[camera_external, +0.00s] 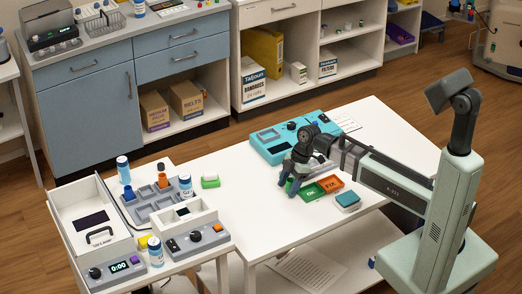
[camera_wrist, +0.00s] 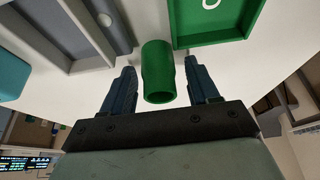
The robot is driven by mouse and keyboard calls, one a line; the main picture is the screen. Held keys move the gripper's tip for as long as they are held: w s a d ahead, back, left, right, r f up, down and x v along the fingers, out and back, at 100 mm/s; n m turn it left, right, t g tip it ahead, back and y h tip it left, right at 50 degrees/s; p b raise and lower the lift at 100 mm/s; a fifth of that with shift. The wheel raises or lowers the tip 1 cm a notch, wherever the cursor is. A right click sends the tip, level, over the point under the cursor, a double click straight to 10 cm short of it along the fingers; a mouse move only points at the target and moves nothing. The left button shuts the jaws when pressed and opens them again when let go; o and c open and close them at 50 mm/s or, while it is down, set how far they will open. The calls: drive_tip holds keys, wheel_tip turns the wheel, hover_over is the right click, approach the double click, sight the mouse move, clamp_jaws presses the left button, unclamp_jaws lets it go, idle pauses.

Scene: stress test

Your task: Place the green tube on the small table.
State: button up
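The green tube (camera_wrist: 158,72) stands out in the wrist view between the two fingers of my gripper (camera_wrist: 161,64). The fingers are open, one on each side of the tube, with a narrow gap on both sides. In the external view, my gripper (camera_external: 287,180) is low over the white table (camera_external: 245,232), and only a bit of the green tube (camera_external: 290,186) shows between the dark fingers. A smaller white table (camera_external: 190,256) stands at lower left, crowded with devices. Which table is the small one I cannot tell for certain.
A green tray (camera_external: 312,193) and an orange tray (camera_external: 332,183) lie right beside my gripper. A teal device (camera_external: 268,150) is behind it, a teal-topped box (camera_external: 348,200) to the right. A green-and-white block (camera_external: 210,181) lies left. The white table's front left is clear.

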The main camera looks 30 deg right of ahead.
sight(288, 191)
drive_tip(key=c, duration=1)
drive_tip(key=shift+r, duration=0.15)
wheel_tip(288, 191, up, 10)
drive_tip(key=w+d+f+m+t+h, duration=0.1)
drive_tip(key=w+d+m, duration=0.1)
drive_tip(key=d+m, duration=0.4)
drive_tip(key=w+d+f+m+t+h, duration=0.2)
drive_tip(key=d+m, duration=0.4)
drive_tip(key=d, duration=0.4)
drive_tip(key=w+d+f+m+t+h, duration=0.1)
drive_tip(key=w+d+f+m, duration=0.1)
drive_tip(key=d+m, duration=0.3)
drive_tip(key=shift+w+d+f+m+t+h, duration=0.15)
drive_tip(key=shift+w+d, duration=0.15)
drive_tip(key=shift+d, duration=0.3)
drive_tip(key=shift+w+d+r+m+t+h, duration=0.1)
drive_tip(key=shift+w+d, duration=0.15)
drive_tip(key=shift+d, duration=0.4)
drive_tip(key=shift+w+d+f+m+t+h, duration=0.15)
drive_tip(key=shift+w+d, duration=0.15)
drive_tip(key=shift+d, duration=0.3)
drive_tip(key=shift+d+r, duration=0.1)
drive_tip(key=shift+d, duration=0.7)
